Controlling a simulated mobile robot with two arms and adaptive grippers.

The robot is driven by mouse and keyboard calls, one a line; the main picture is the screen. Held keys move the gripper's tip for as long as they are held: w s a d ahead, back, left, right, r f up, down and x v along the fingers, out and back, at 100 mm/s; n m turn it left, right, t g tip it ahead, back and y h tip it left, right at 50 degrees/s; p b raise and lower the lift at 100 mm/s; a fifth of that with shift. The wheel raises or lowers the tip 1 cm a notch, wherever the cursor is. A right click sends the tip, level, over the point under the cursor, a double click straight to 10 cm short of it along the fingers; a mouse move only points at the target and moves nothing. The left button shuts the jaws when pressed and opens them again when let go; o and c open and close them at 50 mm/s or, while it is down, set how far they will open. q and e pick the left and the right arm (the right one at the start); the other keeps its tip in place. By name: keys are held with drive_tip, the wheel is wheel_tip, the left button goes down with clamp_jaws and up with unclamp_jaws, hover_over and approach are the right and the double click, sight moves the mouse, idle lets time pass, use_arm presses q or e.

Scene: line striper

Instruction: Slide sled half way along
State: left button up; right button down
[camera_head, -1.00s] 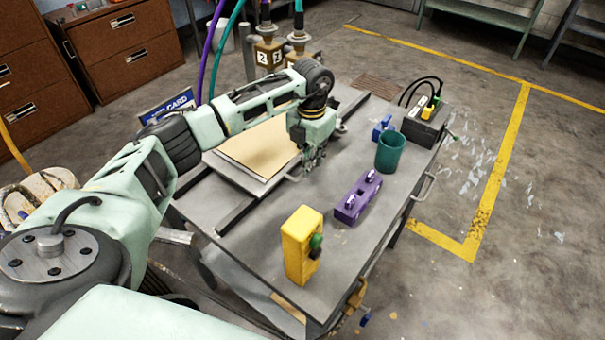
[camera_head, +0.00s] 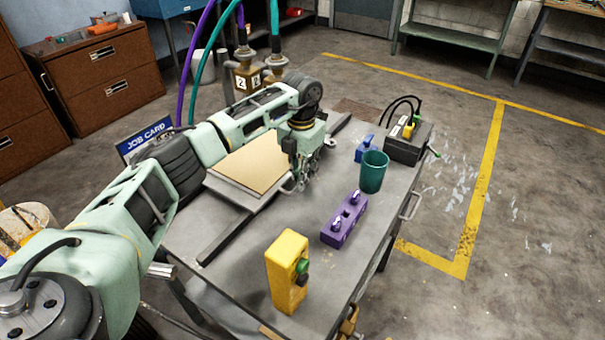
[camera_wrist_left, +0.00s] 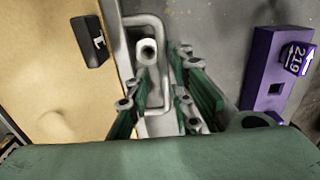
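The sled is a flat plate with a tan board (camera_head: 252,166) on the grey bench, beside a dark rail (camera_head: 240,225). The board also shows at the left of the wrist view (camera_wrist_left: 60,95). A U-shaped metal handle (camera_wrist_left: 158,75) stands out from its edge. My left gripper (camera_head: 305,180) points down at the handle side. In the left wrist view its fingers (camera_wrist_left: 163,105) are spread on either side of the handle, with gaps visible; firm contact cannot be made out. My right gripper is out of view.
A purple block (camera_head: 343,222), teal cup (camera_head: 373,172), blue item (camera_head: 365,149) and black box (camera_head: 408,142) stand right of the sled. A yellow control box (camera_head: 287,272) stands at the near end. The bench top between the rail and purple block is clear.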

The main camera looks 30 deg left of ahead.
use_arm(q)
drive_tip(key=shift+f, duration=0.1)
drive_tip(key=shift+d, duration=0.1)
wheel_tip(320, 180, up, 12)
idle(0.6)
idle(0.3)
